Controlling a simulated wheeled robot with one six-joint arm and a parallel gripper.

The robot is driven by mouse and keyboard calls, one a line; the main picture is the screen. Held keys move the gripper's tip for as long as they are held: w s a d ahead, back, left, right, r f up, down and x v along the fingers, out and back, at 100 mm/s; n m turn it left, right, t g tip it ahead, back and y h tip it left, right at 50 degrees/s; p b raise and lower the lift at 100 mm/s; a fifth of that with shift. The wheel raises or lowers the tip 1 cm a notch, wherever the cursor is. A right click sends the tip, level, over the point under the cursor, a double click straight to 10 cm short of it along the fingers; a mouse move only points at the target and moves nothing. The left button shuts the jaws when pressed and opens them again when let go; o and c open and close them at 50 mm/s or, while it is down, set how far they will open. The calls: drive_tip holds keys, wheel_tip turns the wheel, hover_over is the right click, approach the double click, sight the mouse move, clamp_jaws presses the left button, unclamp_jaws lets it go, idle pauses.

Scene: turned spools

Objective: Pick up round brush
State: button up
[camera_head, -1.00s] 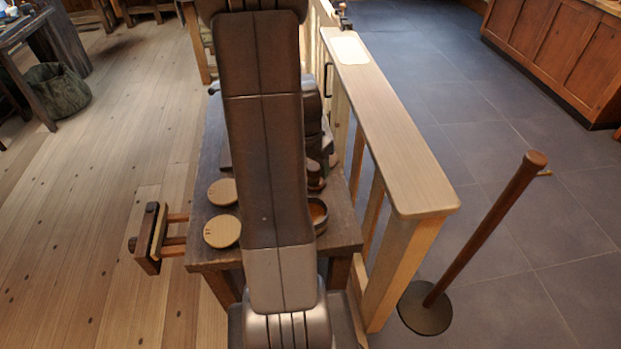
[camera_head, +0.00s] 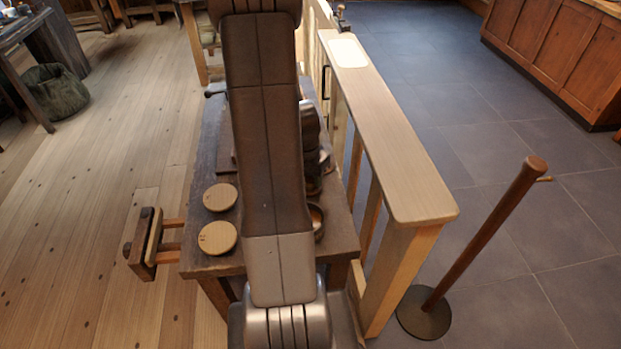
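I cannot make out a round brush in the head view. My own arm stands across the middle of the picture and hides much of the small dark workbench (camera_head: 198,262). My gripper cannot be made out; a dark part of my arm shows just right of the upper arm link, over the bench. On the bench's left side lie two round wooden discs, a far one (camera_head: 220,197) and a near one (camera_head: 217,238). A round dark-rimmed bowl (camera_head: 317,221) shows partly at the right of my arm.
A wooden vise (camera_head: 143,241) sticks out from the bench's left side. A pale wooden rail (camera_head: 400,150) runs along its right. A post on a round base (camera_head: 478,250) stands on the tiles. A dark bag (camera_head: 55,91) sits far left. The plank floor at left is mostly clear.

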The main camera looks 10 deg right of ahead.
wheel_tip(320, 180, up, 10)
drive_tip(key=shift+r, duration=0.1)
idle(0.6)
drive_tip(key=shift+o, duration=1.1)
drive_tip(key=shift+c, duration=0.7)
drive_tip(key=shift+p, duration=0.4)
